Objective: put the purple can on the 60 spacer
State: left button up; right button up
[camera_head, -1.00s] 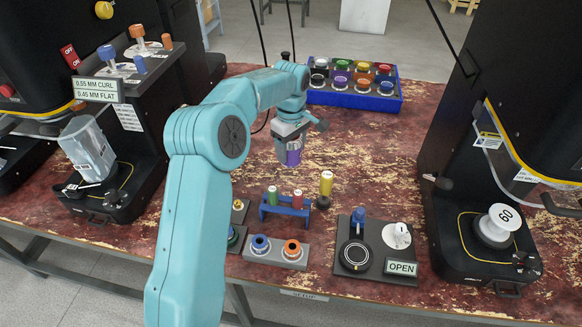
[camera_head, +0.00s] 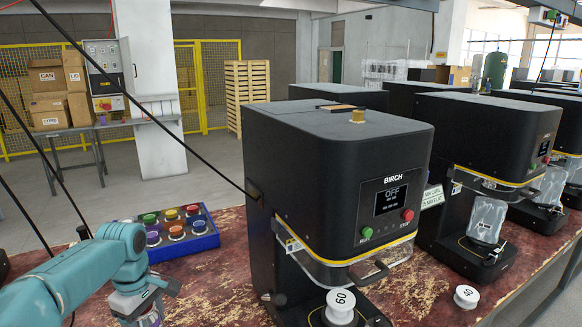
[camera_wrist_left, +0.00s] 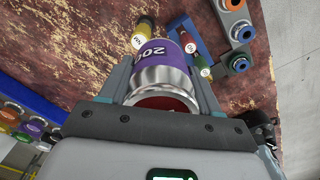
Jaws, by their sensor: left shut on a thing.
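My left gripper (camera_head: 143,303) is at the bottom left of the head view, shut on the purple can (camera_wrist_left: 178,62). In the left wrist view the can lies between the two fingers, with a purple label and bare silver metal at its near end. The white 60 spacer (camera_head: 341,306) stands on the base of the nearest black seamer, at the bottom of the head view. Nothing is seen on top of it. The gripper and can are left of that seamer, apart from the spacer. My right gripper is not in view.
A blue tray (camera_head: 205,243) of colored cans lies behind the gripper. A 40 spacer (camera_head: 466,296) stands to the right.

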pick_arm(q)
jog(key=s+d+f+m, duration=0.3)
jog(key=d+f+m, duration=0.1)
jog(key=d+m, duration=0.3)
jog(key=s+d+f+m, duration=0.4)
jog(key=d+f+m, duration=0.1)
jog(key=d+m, duration=0.1)
jog(key=shift+d+m, duration=0.35)
jog(key=shift+m, duration=0.55)
